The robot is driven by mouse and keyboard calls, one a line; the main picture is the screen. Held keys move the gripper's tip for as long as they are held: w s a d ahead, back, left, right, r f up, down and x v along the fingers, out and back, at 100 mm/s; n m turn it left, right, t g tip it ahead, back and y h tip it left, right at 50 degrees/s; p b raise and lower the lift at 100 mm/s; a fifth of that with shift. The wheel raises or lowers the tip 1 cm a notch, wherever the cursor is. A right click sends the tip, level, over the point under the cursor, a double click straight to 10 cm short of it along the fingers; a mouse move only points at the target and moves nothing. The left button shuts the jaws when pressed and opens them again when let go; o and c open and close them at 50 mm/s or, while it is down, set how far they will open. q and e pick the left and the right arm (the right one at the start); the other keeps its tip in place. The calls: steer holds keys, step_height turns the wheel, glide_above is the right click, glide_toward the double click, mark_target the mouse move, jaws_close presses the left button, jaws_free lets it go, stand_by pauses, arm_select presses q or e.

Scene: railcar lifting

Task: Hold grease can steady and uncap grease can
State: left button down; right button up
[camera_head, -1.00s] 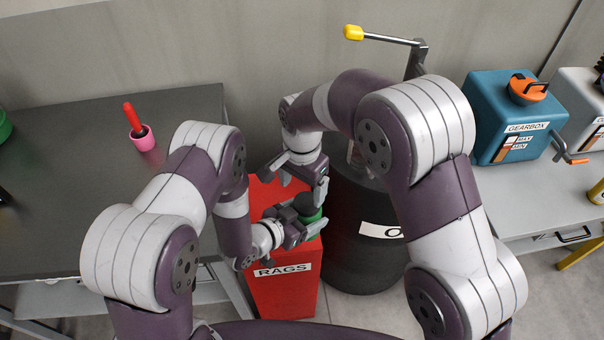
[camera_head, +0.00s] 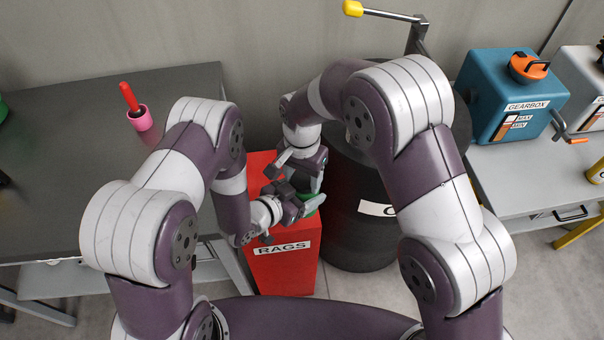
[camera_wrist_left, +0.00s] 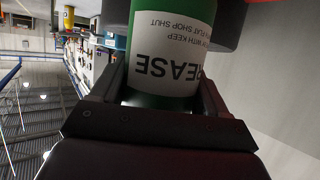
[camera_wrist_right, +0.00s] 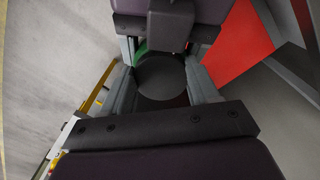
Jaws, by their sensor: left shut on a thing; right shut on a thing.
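The grease can is a green cylinder with a white label reading GREASE, seen close in the left wrist view (camera_wrist_left: 165,50). In the head view only a bit of its green side (camera_head: 314,202) shows, above the red rags bin. My left gripper (camera_head: 301,208) is shut around the can's body. The can's round dark cap (camera_wrist_right: 165,78) lies between the fingers of my right gripper (camera_wrist_right: 163,88) in the right wrist view. That gripper is shut on the cap from above. In the head view the right gripper hides the cap.
The red RAGS bin (camera_head: 283,275) stands below the grippers, and a dark drum (camera_head: 360,240) stands close on its right. The left table (camera_head: 70,170) holds a pink cup (camera_head: 140,118) with a red-handled tool. A blue gearbox (camera_head: 508,90) sits on the right bench.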

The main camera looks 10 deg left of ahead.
mark_target(301, 179)
steer(key=shift+o, duration=0.2)
steer(key=n, duration=0.3)
steer(key=shift+w+a+r+n, duration=0.2)
steer(key=shift+a+r+n, duration=0.1)
steer(key=shift+a, duration=0.05)
steer(key=o, duration=1.2)
step_height(301, 179, up, 4)
steer(key=shift+f, duration=0.15)
steer(key=shift+s+d+r, duration=0.1)
steer(key=shift+d+r, duration=0.05)
steer(key=shift+r, duration=0.45)
steer(key=shift+c, duration=0.8)
steer(key=shift+w+d+r, duration=0.1)
steer(key=shift+w+r, duration=0.05)
steer(key=shift+r, duration=0.4)
steer(key=shift+w+d+r, duration=0.1)
steer(key=shift+r, duration=0.45)
step_height(301, 179, down, 8)
steer(key=shift+s+r, duration=0.1)
